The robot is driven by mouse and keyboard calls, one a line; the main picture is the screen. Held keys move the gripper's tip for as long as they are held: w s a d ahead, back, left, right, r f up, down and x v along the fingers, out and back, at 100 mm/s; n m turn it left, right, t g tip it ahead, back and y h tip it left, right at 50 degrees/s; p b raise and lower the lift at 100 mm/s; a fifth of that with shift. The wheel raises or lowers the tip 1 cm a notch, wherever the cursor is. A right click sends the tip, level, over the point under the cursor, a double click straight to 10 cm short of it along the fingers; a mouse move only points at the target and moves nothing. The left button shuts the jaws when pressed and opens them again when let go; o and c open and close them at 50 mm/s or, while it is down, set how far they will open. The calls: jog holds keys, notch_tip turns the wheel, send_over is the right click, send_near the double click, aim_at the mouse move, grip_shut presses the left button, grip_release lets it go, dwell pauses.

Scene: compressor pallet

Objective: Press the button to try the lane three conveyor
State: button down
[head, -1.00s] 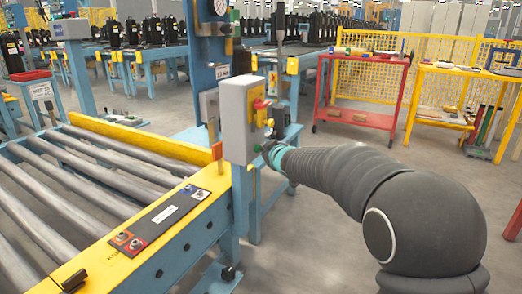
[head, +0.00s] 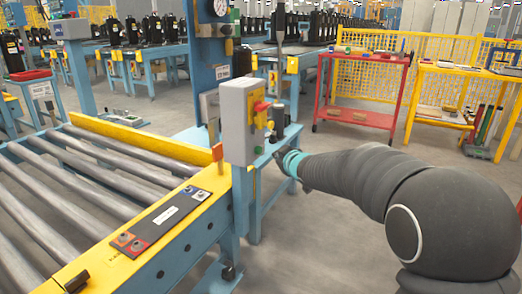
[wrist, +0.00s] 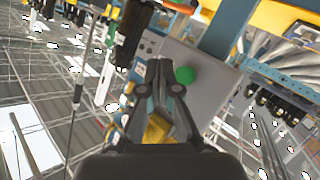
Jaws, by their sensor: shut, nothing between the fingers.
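A grey control box (head: 238,122) is mounted on a blue post beside the roller conveyor (head: 90,180). A red and yellow knob (head: 261,107) is on its right-hand face. The wrist view shows a round green button (wrist: 186,75) on the grey box (wrist: 212,72), just right of the fingertips. My gripper (wrist: 158,72) is shut and empty, close to the button. I cannot tell whether they touch. In the head view, my gripper (head: 277,138) appears small and dark at the box's right side.
A dark panel (head: 160,218) with small buttons lies on the conveyor's yellow edge. A red cart (head: 362,118) and a yellow table (head: 450,122) stand at the back right. Blue tables with black units stand behind.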

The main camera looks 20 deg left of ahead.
jog(key=shift+s+d, duration=0.1)
jog(key=shift+d, duration=1)
